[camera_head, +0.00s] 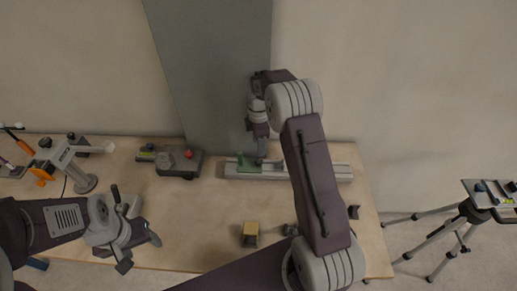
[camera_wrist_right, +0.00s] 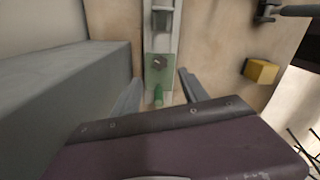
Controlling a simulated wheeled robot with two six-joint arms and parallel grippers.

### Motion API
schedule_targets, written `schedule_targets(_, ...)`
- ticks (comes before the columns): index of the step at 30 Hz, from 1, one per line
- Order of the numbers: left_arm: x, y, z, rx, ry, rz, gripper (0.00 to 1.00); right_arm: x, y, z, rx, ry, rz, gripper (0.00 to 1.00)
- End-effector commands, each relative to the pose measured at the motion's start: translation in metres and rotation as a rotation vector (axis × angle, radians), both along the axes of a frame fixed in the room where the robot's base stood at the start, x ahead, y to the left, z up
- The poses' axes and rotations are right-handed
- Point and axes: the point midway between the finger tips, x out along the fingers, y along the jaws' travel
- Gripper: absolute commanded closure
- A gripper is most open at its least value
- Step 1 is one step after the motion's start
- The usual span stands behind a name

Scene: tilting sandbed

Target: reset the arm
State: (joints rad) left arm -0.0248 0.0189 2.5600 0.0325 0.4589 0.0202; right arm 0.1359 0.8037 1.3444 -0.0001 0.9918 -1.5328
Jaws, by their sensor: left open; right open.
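My right arm reaches up and over the table in the head view, with its gripper (camera_head: 261,154) hanging down over the grey rail (camera_head: 325,172). In the right wrist view the right gripper's (camera_wrist_right: 158,90) two fingers stand apart, one on each side of the rail's green part (camera_wrist_right: 158,70). Nothing shows held between them. A green peg (camera_wrist_right: 158,95) rises between the fingers; I cannot tell whether they touch it. My left gripper (camera_head: 139,252) is open and empty, low over the table's front left.
A dark box with a red knob (camera_head: 180,163) sits left of the rail. A yellow block (camera_head: 250,234) lies front centre. A clamp stand (camera_head: 70,160) with an orange-handled tool is at far left. A tall grey panel (camera_head: 215,70) stands behind. A tripod (camera_head: 460,225) is at right.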

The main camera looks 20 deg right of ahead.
Motion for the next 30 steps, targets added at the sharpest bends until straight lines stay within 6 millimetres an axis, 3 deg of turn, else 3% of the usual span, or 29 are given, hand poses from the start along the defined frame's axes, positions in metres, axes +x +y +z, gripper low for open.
schedule_targets(12,0.000,0.000,0.000,0.000,0.000,0.000,0.39,0.001,0.002,0.000,0.000,-0.001,0.004,0.48)
schedule_targets(14,0.000,0.000,0.000,0.000,0.000,0.000,0.39,0.004,0.005,0.010,-0.003,-0.021,0.012,0.48)
schedule_targets(17,0.000,0.000,0.000,0.000,0.000,0.000,0.39,0.009,0.016,0.045,-0.009,-0.083,0.037,0.48)
schedule_targets(21,0.000,0.000,0.000,0.000,0.000,0.000,0.39,-0.037,0.042,0.080,-0.003,-0.096,0.043,0.48)
schedule_targets(24,0.000,0.000,0.000,0.000,0.000,0.000,0.39,-0.080,0.056,0.085,0.011,-0.101,-0.096,0.48)
schedule_targets(26,0.000,0.000,0.000,0.000,0.000,0.000,0.39,-0.111,0.063,0.082,0.023,-0.102,-0.232,0.48)
schedule_targets(30,0.000,0.000,0.000,0.000,0.000,0.000,0.39,-0.193,0.072,0.056,0.050,-0.081,-0.701,0.48)
